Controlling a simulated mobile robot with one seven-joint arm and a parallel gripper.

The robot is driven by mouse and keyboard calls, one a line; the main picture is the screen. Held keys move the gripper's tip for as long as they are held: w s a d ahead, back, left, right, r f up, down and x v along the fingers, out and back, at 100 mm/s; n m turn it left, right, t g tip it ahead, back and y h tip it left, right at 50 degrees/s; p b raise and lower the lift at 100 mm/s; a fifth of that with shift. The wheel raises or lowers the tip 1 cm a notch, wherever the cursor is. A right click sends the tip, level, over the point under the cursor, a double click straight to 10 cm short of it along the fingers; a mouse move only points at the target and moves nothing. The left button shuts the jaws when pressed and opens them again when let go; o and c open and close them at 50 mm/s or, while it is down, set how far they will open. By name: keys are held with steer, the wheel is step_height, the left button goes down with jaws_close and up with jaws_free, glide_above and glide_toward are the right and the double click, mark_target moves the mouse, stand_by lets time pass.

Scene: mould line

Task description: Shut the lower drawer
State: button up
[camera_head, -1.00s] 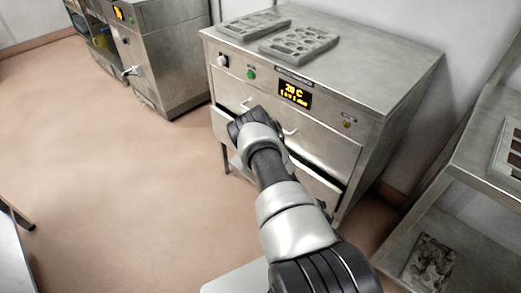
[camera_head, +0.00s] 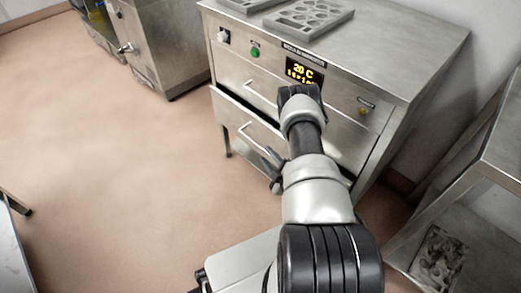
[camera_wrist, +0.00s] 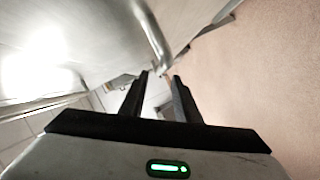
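The steel cabinet (camera_head: 400,55) has two drawers. The lower drawer (camera_head: 235,122) stands a little open, with a dark gap above its front. Its bar handle (camera_head: 256,137) shows beside my arm, which hides the right part of the front. The upper drawer (camera_head: 240,78) looks shut. My gripper (camera_head: 273,172) is low in front of the lower drawer, near the right end of its handle. In the wrist view my gripper (camera_wrist: 161,76) has its two fingers apart with nothing between them. A curved metal bar (camera_wrist: 152,38) lies just beyond the fingertips; contact cannot be told.
Grey mould trays (camera_head: 308,17) lie on the cabinet top. A control panel with a lit display (camera_head: 303,72) is above the drawers. A steel shelf rack (camera_head: 490,150) stands at the right. Another steel unit (camera_head: 165,45) is at the back left. The floor (camera_head: 120,160) at left is clear.

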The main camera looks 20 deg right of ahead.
mark_target(260, 146)
steer(key=b+x, duration=0.1)
steer(key=x, duration=0.6)
steer(key=shift+w, duration=0.2)
jaws_close()
